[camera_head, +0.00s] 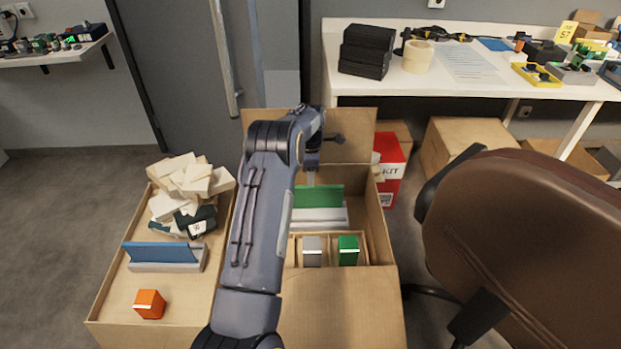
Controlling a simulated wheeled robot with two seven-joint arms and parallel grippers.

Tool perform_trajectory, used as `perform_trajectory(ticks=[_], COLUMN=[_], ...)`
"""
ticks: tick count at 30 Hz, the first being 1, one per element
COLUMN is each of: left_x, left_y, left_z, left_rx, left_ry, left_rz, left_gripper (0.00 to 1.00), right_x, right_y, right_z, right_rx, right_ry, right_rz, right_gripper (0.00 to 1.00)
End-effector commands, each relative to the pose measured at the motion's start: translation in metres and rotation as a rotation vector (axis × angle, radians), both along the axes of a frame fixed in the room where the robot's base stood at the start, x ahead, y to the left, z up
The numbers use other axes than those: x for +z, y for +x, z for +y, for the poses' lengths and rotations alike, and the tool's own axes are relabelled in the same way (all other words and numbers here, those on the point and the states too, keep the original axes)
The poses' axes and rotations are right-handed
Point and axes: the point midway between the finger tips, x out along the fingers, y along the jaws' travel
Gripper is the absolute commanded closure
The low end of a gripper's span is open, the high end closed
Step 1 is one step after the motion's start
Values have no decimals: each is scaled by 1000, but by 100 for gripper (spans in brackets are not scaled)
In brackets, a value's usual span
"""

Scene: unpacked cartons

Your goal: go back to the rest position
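My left arm comes in from the bottom middle and reaches up over the cartons. My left gripper (311,178) points down above the back part of the right carton (345,305). Its fingertips are small and partly hidden by the arm, so I cannot tell whether they are open or shut. Below it in that carton are a green-and-white piece (318,205), a grey block (312,251) and a green block (348,250). My arm hides the carton's left part. My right gripper is not in view.
The left carton (112,300) holds a blue-and-grey piece (165,255), an orange block (149,304) and a pile of pale blocks (185,178). A brown chair (525,240) stands close on the right. A white table (460,90) is behind. Floor is clear at far left.

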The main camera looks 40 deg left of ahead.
Motion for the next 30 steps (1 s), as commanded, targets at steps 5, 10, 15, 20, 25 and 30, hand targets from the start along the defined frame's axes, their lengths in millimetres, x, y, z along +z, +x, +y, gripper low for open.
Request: perform_trajectory(ticks=[5, 10, 15, 20, 25, 30], left_x=[0, 0, 15, 78, 155, 209], left_y=[0, 0, -3, -22, -70, -136], left_z=[0, 0, -3, -26, -75, -133], left_rx=[0, 0, -39, -243, -595, -971], left_ry=[0, 0, -8, -39, -61, -33], left_rz=[0, 0, -17, -96, -227, -366], left_gripper=[60, 60, 60, 60, 60, 60], right_x=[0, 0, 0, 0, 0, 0], right_y=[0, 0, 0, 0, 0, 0], right_z=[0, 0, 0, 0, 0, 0], right_rx=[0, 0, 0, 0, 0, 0], right_ry=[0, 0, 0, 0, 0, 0], right_rz=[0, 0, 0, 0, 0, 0], right_gripper=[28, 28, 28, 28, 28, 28])
